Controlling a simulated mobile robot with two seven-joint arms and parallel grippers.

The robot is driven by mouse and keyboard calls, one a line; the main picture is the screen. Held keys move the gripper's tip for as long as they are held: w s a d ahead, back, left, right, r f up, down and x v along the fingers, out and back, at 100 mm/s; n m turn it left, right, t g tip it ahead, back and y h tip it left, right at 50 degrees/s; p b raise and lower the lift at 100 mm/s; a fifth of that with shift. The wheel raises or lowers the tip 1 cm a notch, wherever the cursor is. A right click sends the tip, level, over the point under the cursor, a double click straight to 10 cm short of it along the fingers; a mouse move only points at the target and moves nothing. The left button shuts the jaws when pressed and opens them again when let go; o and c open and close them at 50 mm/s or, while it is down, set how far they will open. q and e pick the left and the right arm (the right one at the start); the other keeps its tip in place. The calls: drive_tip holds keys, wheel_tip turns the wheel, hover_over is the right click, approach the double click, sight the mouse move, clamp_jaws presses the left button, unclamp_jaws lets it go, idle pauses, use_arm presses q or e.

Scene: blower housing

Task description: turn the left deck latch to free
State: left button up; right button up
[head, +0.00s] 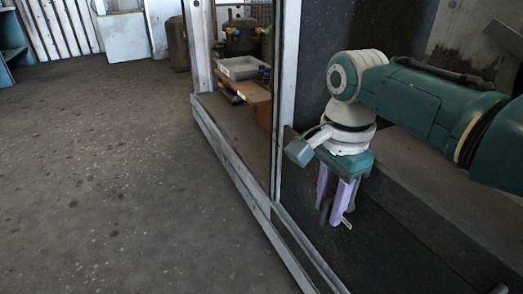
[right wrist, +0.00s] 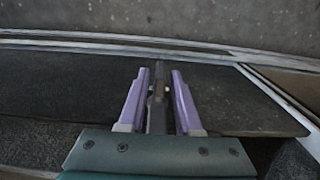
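My right gripper (head: 338,214) has two purple fingers pointing down beside the dark panel at the right of the head view. In the right wrist view the fingers (right wrist: 160,80) stand apart. A dark narrow bar (right wrist: 158,112) with small light spots lies between them, with visible gaps on both sides. I cannot tell whether this bar is the left deck latch. A small pale metal piece (head: 347,224) shows by one fingertip in the head view. The latch's position is not clear. My left gripper is out of view.
A pale metal frame (head: 240,172) runs along the floor and up beside the gripper. The concrete floor (head: 110,180) at left is open.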

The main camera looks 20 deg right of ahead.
clamp_jaws()
idle(1.1)
